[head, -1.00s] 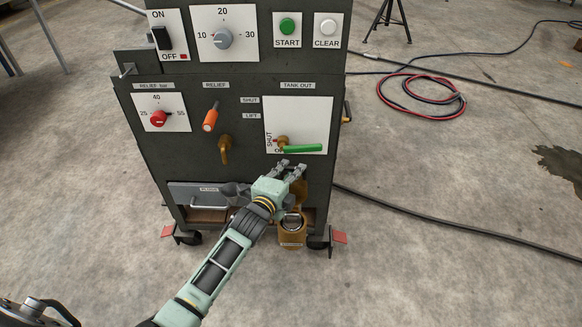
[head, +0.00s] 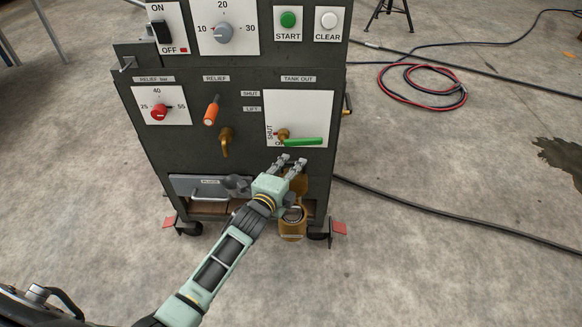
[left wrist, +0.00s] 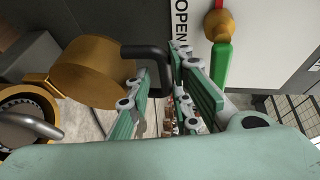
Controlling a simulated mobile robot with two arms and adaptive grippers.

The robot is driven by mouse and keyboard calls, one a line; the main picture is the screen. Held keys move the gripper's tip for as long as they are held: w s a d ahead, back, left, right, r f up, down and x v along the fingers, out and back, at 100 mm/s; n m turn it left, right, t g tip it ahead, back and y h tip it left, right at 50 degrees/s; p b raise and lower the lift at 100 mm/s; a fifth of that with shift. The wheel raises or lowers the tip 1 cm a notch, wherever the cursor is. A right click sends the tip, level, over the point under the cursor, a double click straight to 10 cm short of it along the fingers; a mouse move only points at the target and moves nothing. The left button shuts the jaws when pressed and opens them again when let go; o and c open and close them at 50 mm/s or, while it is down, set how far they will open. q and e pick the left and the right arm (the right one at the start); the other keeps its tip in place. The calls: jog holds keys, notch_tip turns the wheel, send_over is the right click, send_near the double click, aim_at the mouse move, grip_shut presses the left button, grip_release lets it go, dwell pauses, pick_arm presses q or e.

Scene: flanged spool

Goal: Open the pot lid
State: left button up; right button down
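The brass pot (head: 292,230) is at the bottom right of the machine. Its round mouth shows uncovered, and its rim (left wrist: 47,88) is at the left of the left wrist view. The brass lid (left wrist: 90,72) stands raised and tilted up beside the mouth; in the head view it is mostly hidden behind my gripper. A dark bent handle (left wrist: 147,52) extends from the lid to between my left fingers. My left gripper (head: 291,162) has its fingers apart, with the handle between them; firm contact is not visible. My right gripper is not in view.
The green TANK OUT lever (head: 303,141) lies just above my left fingertips. A brass spout (head: 226,142) and a grey drawer (head: 195,186) are to the left. A black hose (head: 430,210) runs over the floor at right. Open floor lies in front.

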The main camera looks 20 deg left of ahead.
pick_arm(q)
jog(key=v, duration=1.2)
jog(key=shift+s+f, duration=0.1)
